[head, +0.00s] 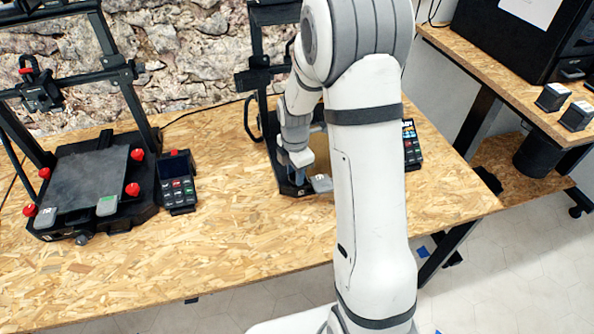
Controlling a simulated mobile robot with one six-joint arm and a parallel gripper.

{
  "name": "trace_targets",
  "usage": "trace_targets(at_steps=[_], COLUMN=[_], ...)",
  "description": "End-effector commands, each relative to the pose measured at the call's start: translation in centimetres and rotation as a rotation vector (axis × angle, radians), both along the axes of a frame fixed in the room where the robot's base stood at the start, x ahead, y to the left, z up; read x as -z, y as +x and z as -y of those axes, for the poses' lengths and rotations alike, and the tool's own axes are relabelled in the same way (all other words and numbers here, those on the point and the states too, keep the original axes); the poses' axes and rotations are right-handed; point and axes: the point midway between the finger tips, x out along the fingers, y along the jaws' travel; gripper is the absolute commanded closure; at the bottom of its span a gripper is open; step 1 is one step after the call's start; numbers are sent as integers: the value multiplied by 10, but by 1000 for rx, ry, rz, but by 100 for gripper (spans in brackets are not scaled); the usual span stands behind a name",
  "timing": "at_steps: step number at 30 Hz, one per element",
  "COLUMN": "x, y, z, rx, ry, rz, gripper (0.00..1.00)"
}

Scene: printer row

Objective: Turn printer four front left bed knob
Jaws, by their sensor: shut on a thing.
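A printer (258,82) stands on the wooden table behind my arm, which hides much of its frame and bed. Part of its tan bed (321,150) shows beside my gripper, and a grey tab (321,184) shows at the bed's front edge. My gripper (297,172) points down at the front left corner of this bed. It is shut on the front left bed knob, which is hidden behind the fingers. Any turn of the knob cannot be seen.
Another printer (88,180) with red knobs (132,190) stands at left, with a keypad unit (177,183) beside it. A second keypad unit (411,146) is right of my arm. The table (240,235) is clear in front. A side bench (480,58) holds a black machine (520,35).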

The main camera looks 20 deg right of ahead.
Motion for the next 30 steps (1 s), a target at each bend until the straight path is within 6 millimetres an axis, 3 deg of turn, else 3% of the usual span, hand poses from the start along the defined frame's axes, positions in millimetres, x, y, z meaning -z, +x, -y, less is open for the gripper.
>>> trace_targets(at_steps=[5,6,17,30], x=[0,0,1,1], y=[0,0,0,0], z=[0,9,2,1], rx=[1,11,71,426], ry=[0,0,0,1], rz=[1,1,1,2], gripper=[87,89,89,89])
